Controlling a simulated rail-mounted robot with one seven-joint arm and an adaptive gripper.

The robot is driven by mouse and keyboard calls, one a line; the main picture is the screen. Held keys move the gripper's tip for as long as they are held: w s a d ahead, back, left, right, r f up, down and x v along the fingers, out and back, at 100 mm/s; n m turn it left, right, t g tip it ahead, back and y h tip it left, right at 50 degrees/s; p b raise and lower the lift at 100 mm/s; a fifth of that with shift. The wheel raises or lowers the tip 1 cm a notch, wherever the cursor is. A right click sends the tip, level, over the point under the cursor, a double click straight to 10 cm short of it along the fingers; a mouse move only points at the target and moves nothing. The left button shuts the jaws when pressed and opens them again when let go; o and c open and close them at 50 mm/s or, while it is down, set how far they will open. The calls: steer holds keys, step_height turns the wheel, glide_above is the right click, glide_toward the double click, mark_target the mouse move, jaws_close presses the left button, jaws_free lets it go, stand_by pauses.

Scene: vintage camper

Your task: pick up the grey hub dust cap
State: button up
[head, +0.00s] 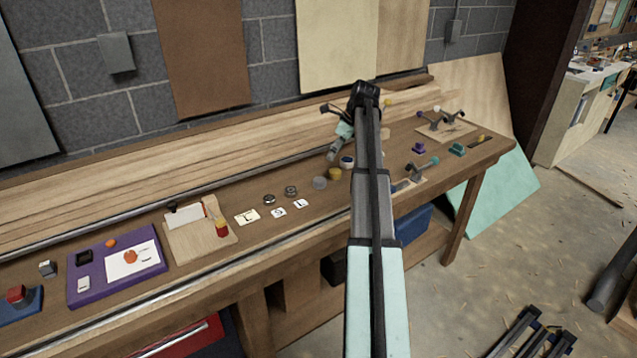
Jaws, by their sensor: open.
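The grey round piece that looks like the hub dust cap (319,183) lies on the wooden workbench (340,222), left of my arm. Two darker metal ring-like parts, one (291,190) and another (269,199), lie to its left. My arm rises across the middle of the head view and bends down behind itself. My gripper (332,157) seems to be at its lower end, above the back of the bench and beyond the cap. It is small and partly hidden by the arm, and I see nothing held in it.
A yellow piece (335,174) and a dark-and-white round piece (347,162) lie close to the cap. Small lettered cards (247,217) lie to the left, near a wooden board (187,243) and a purple tray (88,290). Clamps (421,168) stand right of my arm.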

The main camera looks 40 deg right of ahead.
mark_target(320, 180)
steer(key=p+x, duration=0.3)
steer(key=x, duration=1)
steer(key=shift+a+f+p, duration=0.1)
steer(key=shift+f+p, duration=0.2)
steer(key=shift+p, duration=0.05)
steer(key=c, duration=1.3)
